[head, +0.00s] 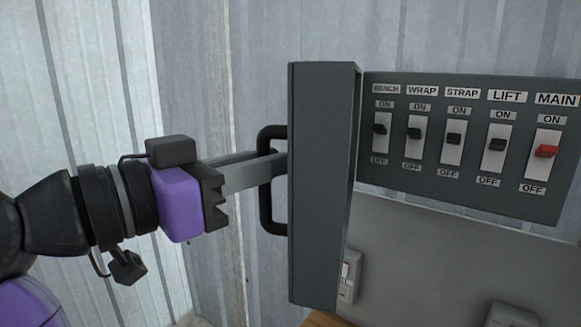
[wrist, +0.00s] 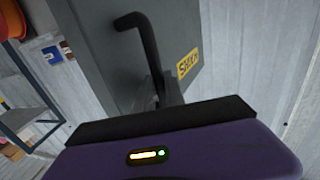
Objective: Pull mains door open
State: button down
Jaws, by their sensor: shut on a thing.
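The mains door (head: 325,190) is a dark grey panel, seen nearly edge-on in the head view and swung out from the switch panel (head: 462,150). Its black bar handle (head: 265,215) is on the face towards the left. My gripper (head: 272,166) reaches in from the left with its fingers shut on the handle. In the wrist view the door (wrist: 95,50) fills the upper middle, with the black handle (wrist: 147,45) running down to my gripper (wrist: 168,95) and a yellow label (wrist: 188,64) beside it. The fingertips are partly hidden there.
The panel has several black switches and a red MAIN switch (head: 546,151). A grey socket box (head: 348,275) is on the wall below the door. Corrugated metal wall (head: 260,60) stands behind. The wrist view shows a shelf (wrist: 25,115) at left.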

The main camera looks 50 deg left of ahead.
jog(key=shift+s+a, duration=0.1)
jog(key=shift+a, duration=0.3)
jog(key=c, duration=1.4)
grip_release()
jog(key=s+b, duration=0.2)
jog(key=s, duration=0.5)
jog(key=shift+s+d, duration=0.15)
jog(key=shift+s, duration=0.2)
